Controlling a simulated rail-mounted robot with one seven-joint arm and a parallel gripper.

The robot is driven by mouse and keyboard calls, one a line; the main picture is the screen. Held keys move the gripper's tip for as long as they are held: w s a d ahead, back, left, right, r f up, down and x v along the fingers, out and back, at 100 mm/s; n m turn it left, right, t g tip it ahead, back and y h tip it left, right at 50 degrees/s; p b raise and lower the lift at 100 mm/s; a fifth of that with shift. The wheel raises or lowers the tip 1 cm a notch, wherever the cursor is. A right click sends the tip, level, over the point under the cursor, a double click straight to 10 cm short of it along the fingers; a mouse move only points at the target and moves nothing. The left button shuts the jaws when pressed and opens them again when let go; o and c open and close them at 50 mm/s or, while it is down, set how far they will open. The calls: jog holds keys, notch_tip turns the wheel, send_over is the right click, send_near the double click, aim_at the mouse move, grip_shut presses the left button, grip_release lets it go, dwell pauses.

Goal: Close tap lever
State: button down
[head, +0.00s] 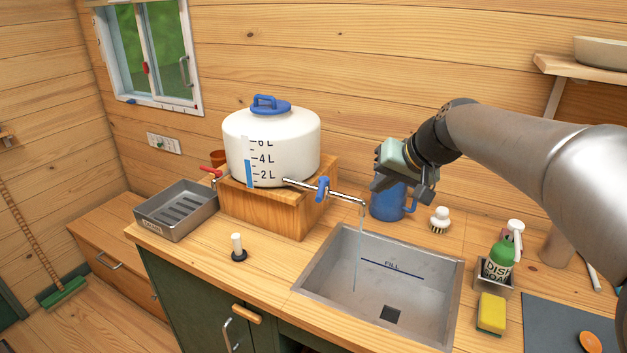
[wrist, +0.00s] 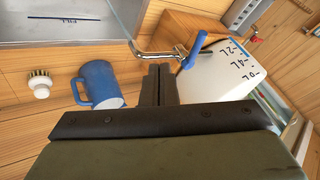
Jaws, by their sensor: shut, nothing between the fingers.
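The tap's blue lever (head: 323,189) sits on a metal pipe (head: 345,197) that runs from the white water tank (head: 270,145) out over the sink. A thin stream of water falls from the spout into the sink. The lever also shows in the wrist view (wrist: 195,49), angled away from the pipe. My gripper (head: 376,185) is to the right of the lever, above and near the blue mug (head: 388,203). In the wrist view its fingers (wrist: 159,70) are shut together and empty, close to the pipe and apart from the lever.
The tank stands on a wooden block (head: 265,208). The sink (head: 320,258) is in front of the pipe. A brush (head: 439,220), soap bottle (head: 500,258) and sponge (head: 491,312) are to the right. A black-based stopper (head: 238,250) and metal tray (head: 165,222) are to the left.

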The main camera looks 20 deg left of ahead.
aim_at(321, 189)
jog(key=w+a+f+p, duration=0.2)
jog(key=a+f+p, duration=0.2)
jog(key=a, duration=0.6)
jog(key=shift+w+a+f, duration=0.2)
jog(key=shift+w+f, duration=0.1)
jog(key=shift+f, duration=0.8)
jog(key=shift+w+d, duration=0.1)
